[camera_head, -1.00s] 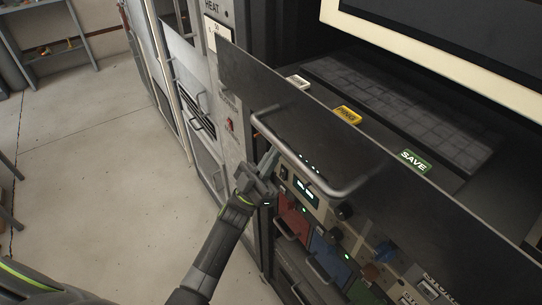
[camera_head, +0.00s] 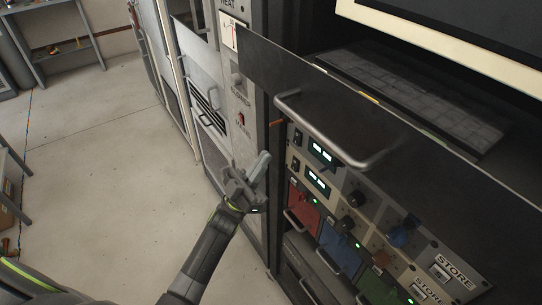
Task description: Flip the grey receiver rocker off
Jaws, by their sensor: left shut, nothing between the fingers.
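Two receiver panels sit one above the other in the rack, under the keyboard shelf. The upper one has a lit display (camera_head: 322,152) and a small dark rocker (camera_head: 297,137) at its left end. The lower one has a similar lit display (camera_head: 317,181) and rocker (camera_head: 294,165). Which panel is the grey one is hard to tell, and the rockers' tilt is too small to read. My left gripper (camera_head: 265,156) is shut and empty, just left of the lower rocker in the picture, with no clear contact. My right gripper is not in view.
A shelf front (camera_head: 390,140) with a bar handle (camera_head: 325,135) overhangs the receivers. Below are red (camera_head: 303,206), blue (camera_head: 340,247) and green (camera_head: 378,287) drawers with handles, and knobs to the right. A red switch (camera_head: 241,118) is on the neighbouring rack.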

